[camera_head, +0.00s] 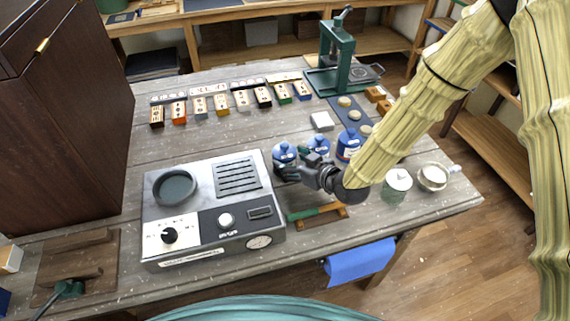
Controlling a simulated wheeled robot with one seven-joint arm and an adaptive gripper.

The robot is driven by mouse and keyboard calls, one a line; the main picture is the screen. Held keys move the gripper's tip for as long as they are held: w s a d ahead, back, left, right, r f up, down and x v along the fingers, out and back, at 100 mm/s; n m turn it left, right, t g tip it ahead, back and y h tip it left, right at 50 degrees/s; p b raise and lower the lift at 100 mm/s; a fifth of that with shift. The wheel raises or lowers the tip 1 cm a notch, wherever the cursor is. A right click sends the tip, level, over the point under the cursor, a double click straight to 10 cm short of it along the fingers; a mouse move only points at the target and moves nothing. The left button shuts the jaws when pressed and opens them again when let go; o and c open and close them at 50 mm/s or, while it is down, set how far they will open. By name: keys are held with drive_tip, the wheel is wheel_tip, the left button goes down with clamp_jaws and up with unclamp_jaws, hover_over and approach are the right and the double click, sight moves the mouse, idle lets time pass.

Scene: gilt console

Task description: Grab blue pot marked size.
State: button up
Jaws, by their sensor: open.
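Three blue pots stand close together on the grey wooden table: a left pot (283,153), a middle pot (319,144) and a right pot (348,145). The right one shows a pale label on its front. The writing on the pots is too small to read, so I cannot tell which is marked size. My gripper (291,164) is open, in front of the left pot, with its fingers pointing left and partly covering the lower parts of the left and middle pots. Whether the fingers touch a pot is not clear.
A grey hotplate unit (205,235) stands left of my gripper. A green-handled tool (318,213) lies on a wooden rest in front. A green press (339,55) and a row of small labelled blocks are behind.

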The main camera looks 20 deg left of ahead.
drive_tip(key=x, duration=0.3)
drive_tip(key=shift+w+a+f, duration=0.2)
drive_tip(key=shift+a+f, duration=0.05)
drive_tip(key=shift+c, duration=0.2)
drive_tip(key=c, duration=1)
drive_tip(key=shift+r, duration=0.1)
drive_tip(key=shift+c, duration=0.5)
drive_tip(key=shift+r, duration=0.1)
